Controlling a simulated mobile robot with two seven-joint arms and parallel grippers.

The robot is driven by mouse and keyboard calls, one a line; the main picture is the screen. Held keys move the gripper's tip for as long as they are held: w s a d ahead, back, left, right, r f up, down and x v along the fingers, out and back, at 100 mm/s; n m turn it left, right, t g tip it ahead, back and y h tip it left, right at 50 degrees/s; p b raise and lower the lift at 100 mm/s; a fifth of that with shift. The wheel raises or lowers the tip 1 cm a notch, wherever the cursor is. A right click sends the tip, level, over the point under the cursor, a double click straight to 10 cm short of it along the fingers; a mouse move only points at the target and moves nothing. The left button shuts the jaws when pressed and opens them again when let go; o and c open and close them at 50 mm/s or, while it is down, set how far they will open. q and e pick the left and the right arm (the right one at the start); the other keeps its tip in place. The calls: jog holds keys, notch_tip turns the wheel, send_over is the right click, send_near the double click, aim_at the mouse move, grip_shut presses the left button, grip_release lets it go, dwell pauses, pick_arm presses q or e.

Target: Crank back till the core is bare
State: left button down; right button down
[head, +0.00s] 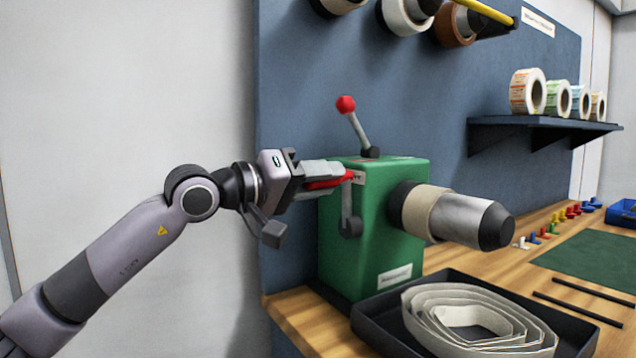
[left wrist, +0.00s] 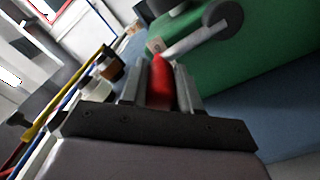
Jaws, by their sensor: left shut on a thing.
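The green rewinder (head: 385,225) stands on the wooden bench. On its right side is a spindle with a tan ring (head: 428,211) of wound strip or core and a bare grey metal part with a dark end (head: 472,221). A grey crank arm (head: 349,205) hangs on its left side, with a red handle. My left gripper (head: 330,182) is shut on the red crank handle (left wrist: 160,82), which shows between the fingers in the left wrist view (left wrist: 160,95). A red-knobbed lever (head: 346,104) leans up-left on top. My right gripper is not in view.
A black tray (head: 366,318) in front of the rewinder holds loose coils of pale strip (head: 470,312). A wall shelf (head: 545,124) carries several label rolls (head: 528,92). Small coloured pegs (head: 570,211) and a green mat (head: 590,258) lie to the right.

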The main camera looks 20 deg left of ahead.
pick_arm(q)
jog(key=shift+s+d, duration=0.2)
jog(key=shift+d, duration=0.1)
jog(key=c, duration=0.8)
grip_release()
jog(key=shift+a, duration=0.15)
jog(key=shift+s+a, duration=0.2)
jog(key=v, duration=0.6)
jog(key=shift+s, duration=0.25)
jog(key=shift+a, duration=0.1)
